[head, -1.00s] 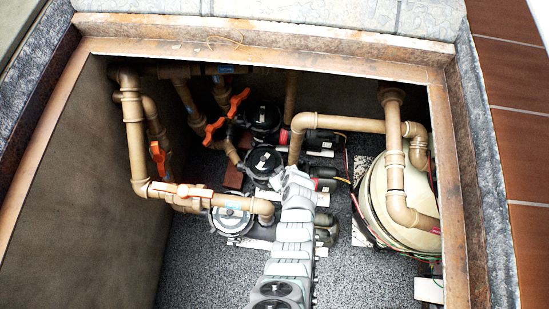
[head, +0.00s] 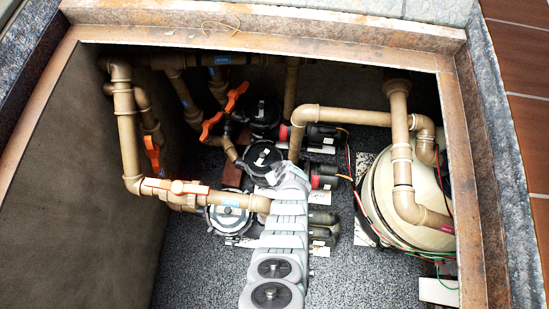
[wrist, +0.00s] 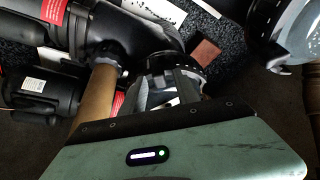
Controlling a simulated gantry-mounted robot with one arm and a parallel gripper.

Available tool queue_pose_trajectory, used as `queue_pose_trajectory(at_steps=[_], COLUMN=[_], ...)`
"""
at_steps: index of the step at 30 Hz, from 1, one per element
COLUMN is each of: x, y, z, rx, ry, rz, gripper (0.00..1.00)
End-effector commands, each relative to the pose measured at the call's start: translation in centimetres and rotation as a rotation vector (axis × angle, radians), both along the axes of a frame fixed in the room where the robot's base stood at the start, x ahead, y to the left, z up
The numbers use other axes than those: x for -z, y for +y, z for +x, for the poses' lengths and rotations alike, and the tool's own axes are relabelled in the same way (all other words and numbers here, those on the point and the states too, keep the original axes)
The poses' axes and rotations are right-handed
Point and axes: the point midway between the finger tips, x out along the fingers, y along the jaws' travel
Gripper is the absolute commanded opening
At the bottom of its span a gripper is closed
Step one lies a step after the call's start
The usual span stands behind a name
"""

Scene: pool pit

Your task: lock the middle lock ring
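The middle pump's dark, round lid and lock ring (head: 262,160) sit between a dark pump behind and a grey-ringed pump in front. My arm reaches in from the bottom of the head view and ends close beside the middle pump's right front side. My gripper (wrist: 168,88) shows in the wrist view beyond its pale green housing. Its grey fingers overlap a dark round pump top that appears to be the middle one. Whether they touch the ring is unclear. The finger gap is hard to make out, and the fingertips are hidden in the head view.
Brown pipes with orange valve handles (head: 176,188) run left of and over the front pump (head: 229,218). A vertical pipe (head: 294,95) stands right behind the middle pump. A large cream tank (head: 385,190) fills the right side. Rusty-edged walls frame the pit. Gravel at front left is open.

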Motion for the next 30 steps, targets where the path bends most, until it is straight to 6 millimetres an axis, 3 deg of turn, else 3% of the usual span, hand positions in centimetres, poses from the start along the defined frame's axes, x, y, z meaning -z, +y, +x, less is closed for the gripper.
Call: queue_pose_trajectory(at_steps=[13, 30], x=[0.00, 0.00], y=[0.01, 0.01], z=[-0.01, -0.01], rx=[0.000, 0.000], ry=[0.000, 0.000], rz=[0.000, 0.000], gripper=[0.00, 0.00])
